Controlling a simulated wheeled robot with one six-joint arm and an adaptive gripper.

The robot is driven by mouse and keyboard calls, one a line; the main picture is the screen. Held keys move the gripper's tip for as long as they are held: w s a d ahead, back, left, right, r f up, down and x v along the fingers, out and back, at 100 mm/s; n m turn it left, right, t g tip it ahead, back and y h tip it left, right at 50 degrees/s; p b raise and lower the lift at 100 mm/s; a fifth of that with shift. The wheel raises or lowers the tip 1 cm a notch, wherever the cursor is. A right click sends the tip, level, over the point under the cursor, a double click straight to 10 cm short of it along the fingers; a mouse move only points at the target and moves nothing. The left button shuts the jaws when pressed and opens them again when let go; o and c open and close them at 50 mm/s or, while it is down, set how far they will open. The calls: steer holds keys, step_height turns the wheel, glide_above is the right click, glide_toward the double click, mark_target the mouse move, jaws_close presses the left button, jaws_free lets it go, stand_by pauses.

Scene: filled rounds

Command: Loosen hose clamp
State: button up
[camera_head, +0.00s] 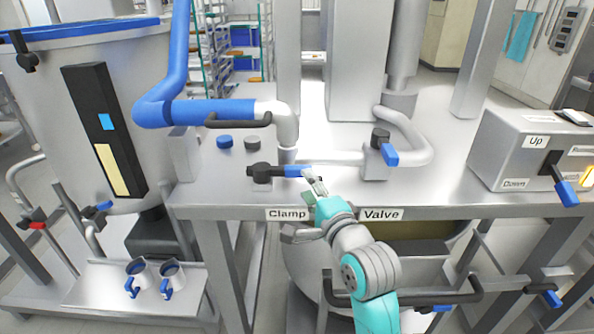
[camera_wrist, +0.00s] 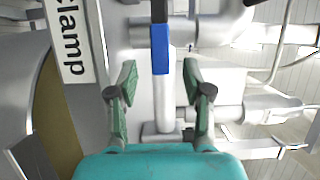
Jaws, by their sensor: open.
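The hose clamp (camera_head: 261,172) is a dark block with a blue-ended lever on the metal bench, behind the "Clamp" label (camera_head: 288,214). Its blue lever handle (camera_head: 297,171) points right in the head view. In the wrist view the blue handle (camera_wrist: 162,50) lies ahead of my gripper, lined up with the gap between the fingers. My gripper (camera_head: 314,184) is at the tip of the handle in the head view. In the wrist view its green-padded fingers (camera_wrist: 160,88) are apart, with nothing clearly held. Whether a finger touches the handle cannot be told.
A blue hose (camera_head: 215,111) joins a silver pipe behind the clamp. A valve with a blue handle (camera_head: 390,155) stands to the right. A control box (camera_head: 535,150) with another lever is at far right.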

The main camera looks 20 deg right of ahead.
mark_target(298, 176)
steer(key=w, duration=0.6)
steer(key=shift+w+a, duration=0.25)
steer(key=shift+w, duration=0.15)
steer(key=shift+c, duration=0.3)
jaws_close()
